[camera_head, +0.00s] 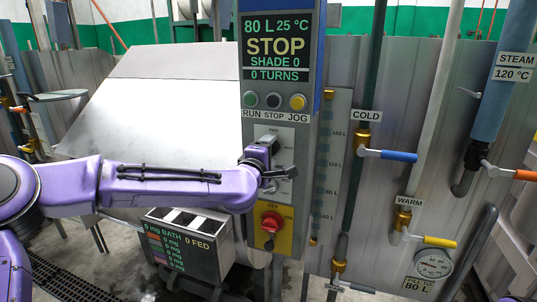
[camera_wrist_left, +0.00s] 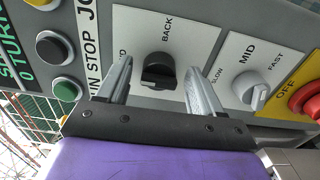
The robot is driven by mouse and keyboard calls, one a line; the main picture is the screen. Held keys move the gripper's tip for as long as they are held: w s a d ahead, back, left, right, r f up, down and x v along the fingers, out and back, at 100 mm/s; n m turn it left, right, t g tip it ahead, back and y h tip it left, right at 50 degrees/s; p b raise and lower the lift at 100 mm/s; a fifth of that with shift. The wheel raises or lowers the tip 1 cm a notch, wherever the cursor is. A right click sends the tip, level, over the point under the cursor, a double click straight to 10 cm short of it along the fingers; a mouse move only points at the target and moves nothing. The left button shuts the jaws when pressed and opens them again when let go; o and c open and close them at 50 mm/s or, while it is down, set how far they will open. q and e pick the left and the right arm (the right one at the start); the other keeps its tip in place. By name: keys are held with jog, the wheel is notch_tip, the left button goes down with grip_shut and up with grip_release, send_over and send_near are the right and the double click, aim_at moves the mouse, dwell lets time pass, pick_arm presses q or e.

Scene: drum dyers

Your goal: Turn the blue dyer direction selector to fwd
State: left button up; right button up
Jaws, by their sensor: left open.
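The direction selector (camera_wrist_left: 158,70) is a black knob on a white plate in the left wrist view. The word BACK shows at its upper right; the other label, at its left, is mostly hidden by a finger and only its end shows. I cannot tell clearly which label the knob points to. My left gripper (camera_wrist_left: 158,68) is open, with one finger on each side of the knob; I see no clear contact. In the head view, my left gripper (camera_head: 266,158) covers the selector on the grey control panel (camera_head: 252,222). My right gripper is not in view.
Beside the selector is a grey speed knob (camera_wrist_left: 249,88) marked SLOW, MID, FAST. Below it is a red switch (camera_head: 271,222) on a yellow plate. RUN, STOP and JOG buttons (camera_head: 273,101) sit above, under a screen (camera_head: 275,48) reading STOP. Pipes and valves stand right.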

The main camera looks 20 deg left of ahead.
pick_arm(q)
jog(key=s+b, duration=0.2)
jog(key=s, duration=0.8)
jog(key=shift+s+a+b, duration=0.15)
jog(key=shift+s+b, duration=0.1)
jog(key=shift+b, duration=0.1)
jog(key=s+a+f+m+g+y, duration=0.1)
jog(key=s+a+f+m+g, duration=0.2)
jog(key=f, duration=1.3)
jog(key=s+f+m+g+y, duration=0.15)
jog(key=s+f+g, duration=0.25)
jog(key=f, duration=1.3)
jog(key=s+a+f+m+g, duration=0.3)
jog(key=s+f, duration=0.7)
jog(key=s, duration=0.4)
jog(key=s+a+f+m+g+y, duration=0.1)
jog(key=s+a+f+m+g, duration=0.2)
jog(key=s+f, duration=0.7)
jog(key=s+a+g, duration=0.1)
jog(key=s, duration=0.3)
jog(key=shift+s+a+f+g, duration=0.25)
jog(key=shift+a+f+g, duration=0.05)
jog(key=shift+f+g, duration=0.1)
